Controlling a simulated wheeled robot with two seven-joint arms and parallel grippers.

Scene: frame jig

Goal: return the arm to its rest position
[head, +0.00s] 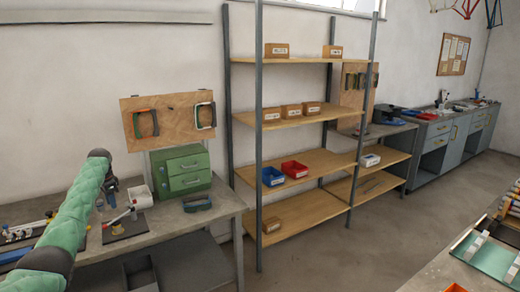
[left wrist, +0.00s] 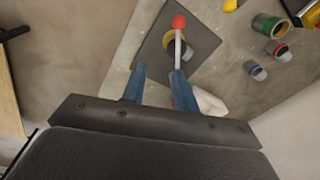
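My left arm (head: 75,215) reaches in from the left over the workbench in the head view, and its gripper is mostly hidden behind the arm's end. In the left wrist view my left gripper (left wrist: 159,74) has its two blue fingers apart with nothing held between them. A lever with a red knob (left wrist: 179,22) stands on a dark square plate (left wrist: 205,42) just past the fingertips. Its shaft runs close to the right-hand finger; I cannot tell whether they touch. In the head view the dark plate (head: 128,229) lies on the bench. My right gripper is not in view.
The bench (head: 180,222) also holds a white bin (head: 140,197), a green drawer cabinet (head: 183,171) and, at left, several tools. A shelf rack (head: 300,160) with boxes and bins stands behind. The floor (head: 345,245) right of the bench is clear. Another table (head: 430,280) is at lower right.

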